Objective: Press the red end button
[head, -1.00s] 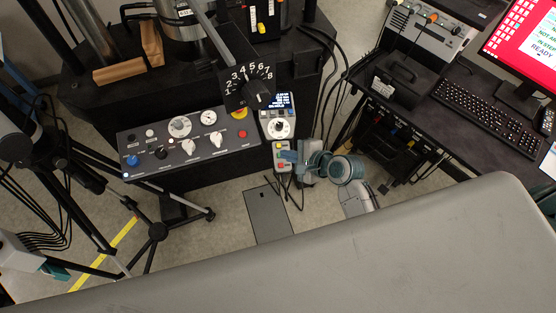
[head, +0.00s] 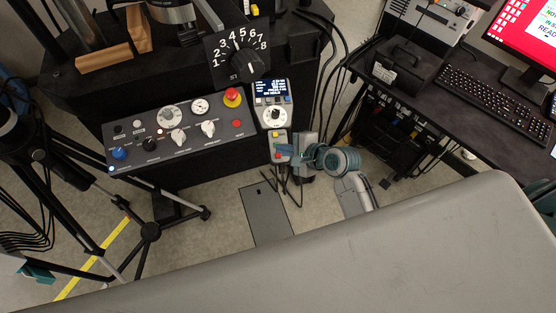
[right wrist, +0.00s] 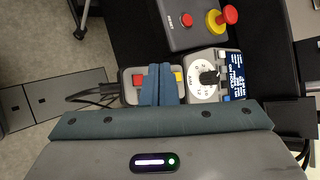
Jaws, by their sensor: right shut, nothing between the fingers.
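A small grey box with a red button and a yellow button stands below the dial unit. In the right wrist view its red button (right wrist: 139,81) shows just left of my closed fingers, and its yellow button (right wrist: 179,77) to their right. My right gripper (head: 280,152) is shut and empty, its fingers over the box. It also shows in the right wrist view (right wrist: 160,67), where the fingers hide the box's middle. I cannot tell whether they touch it. I cannot read a label at the red button. My left gripper is not in view.
The dial unit (head: 273,104) with a lit screen adjoins the box. The console (head: 150,150) at left has a red button (head: 237,124) and a red mushroom button (head: 232,94) on yellow. Cables hang near the box. A desk with a keyboard (head: 484,98) stands at right.

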